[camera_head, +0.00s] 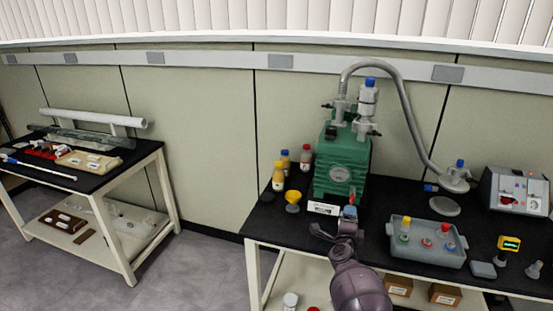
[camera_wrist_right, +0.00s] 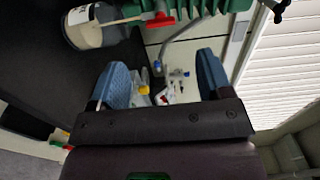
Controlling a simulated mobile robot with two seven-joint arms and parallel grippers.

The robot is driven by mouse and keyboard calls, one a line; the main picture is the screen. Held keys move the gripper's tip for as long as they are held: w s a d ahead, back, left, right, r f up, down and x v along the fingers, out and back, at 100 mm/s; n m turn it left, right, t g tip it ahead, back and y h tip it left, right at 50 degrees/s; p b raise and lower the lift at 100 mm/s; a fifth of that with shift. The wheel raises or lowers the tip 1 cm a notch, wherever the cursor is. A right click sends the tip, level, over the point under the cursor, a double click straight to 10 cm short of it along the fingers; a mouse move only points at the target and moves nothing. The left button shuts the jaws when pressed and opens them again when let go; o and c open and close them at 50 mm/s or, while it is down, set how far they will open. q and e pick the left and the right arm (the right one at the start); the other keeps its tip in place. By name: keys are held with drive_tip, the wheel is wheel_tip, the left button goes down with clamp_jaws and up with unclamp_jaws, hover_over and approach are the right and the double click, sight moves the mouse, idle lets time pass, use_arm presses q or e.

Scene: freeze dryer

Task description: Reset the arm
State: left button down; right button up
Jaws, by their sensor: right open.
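My right gripper (camera_head: 335,230) is at the front edge of the black bench, in front of the green machine (camera_head: 342,165) with a round dial. In the right wrist view its two blue fingers (camera_wrist_right: 163,80) stand wide apart, and no object is held between them. The green machine also shows at the top of that view (camera_wrist_right: 235,8). A red handle (camera_wrist_right: 160,19) lies beyond the fingers. My left gripper is not in view.
A grey tray (camera_head: 428,259) with several coloured-cap pieces stands right of the gripper. A grey hose (camera_head: 412,120) arches to the right. A second table (camera_head: 140,160) stands at left, with open floor between.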

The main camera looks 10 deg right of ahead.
drive_tip(key=w+a+r+n+t+y, duration=0.3)
drive_tip(key=a+r+n+y, duration=0.15)
drive_tip(key=r+n, duration=0.35)
drive_tip(key=s+a+n+y, duration=0.3)
drive_tip(key=s+n+y, duration=0.15)
drive_tip(key=n, duration=0.35)
drive_tip(key=s+a+f+n+g+b, duration=0.1)
drive_tip(key=s+f, duration=0.5)
drive_tip(key=s, duration=0.6)
drive_tip(key=s+a+f+n+g+b, duration=0.1)
drive_tip(key=s+f+n+g, duration=0.2)
drive_tip(key=s, duration=0.9)
drive_tip(key=s+a+f+n+g, duration=0.2)
drive_tip(key=s+f+n, duration=0.3)
drive_tip(key=s+f, duration=0.5)
drive_tip(key=s, duration=0.3)
drive_tip(key=shift+g+b, duration=0.4)
